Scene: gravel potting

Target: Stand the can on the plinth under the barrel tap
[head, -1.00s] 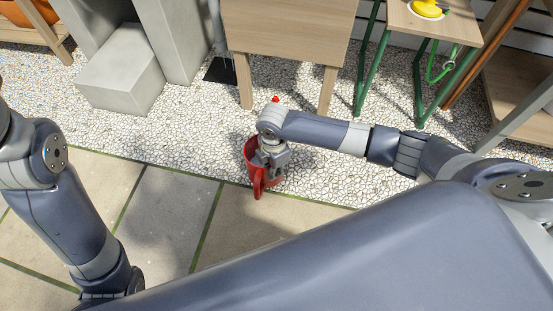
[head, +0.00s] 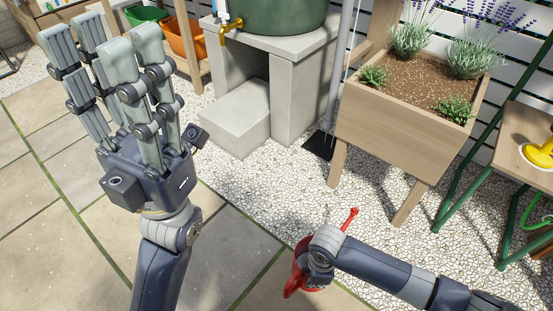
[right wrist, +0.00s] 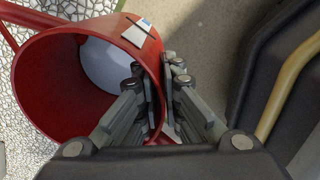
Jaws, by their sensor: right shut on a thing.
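The can is a red watering can (head: 298,270) low in the middle of the head view, with its spout pointing up and right. It also fills the left of the right wrist view (right wrist: 60,75), its open mouth facing the camera. My right gripper (right wrist: 158,78) is shut on the can's wall at the rim. The plinth (head: 228,112) is a low grey concrete block with a bare top. Above it is the brass barrel tap (head: 231,25) on the green barrel (head: 275,15). My left gripper (head: 100,42) is raised at the left, open and empty, fingers pointing up.
The barrel stands on a concrete stand (head: 297,85) with uprights beside the plinth. A wooden planter (head: 395,125) on legs stands to its right. A wooden table (head: 520,150) with green legs is at far right. Gravel (head: 270,195) and paving lie clear in front.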

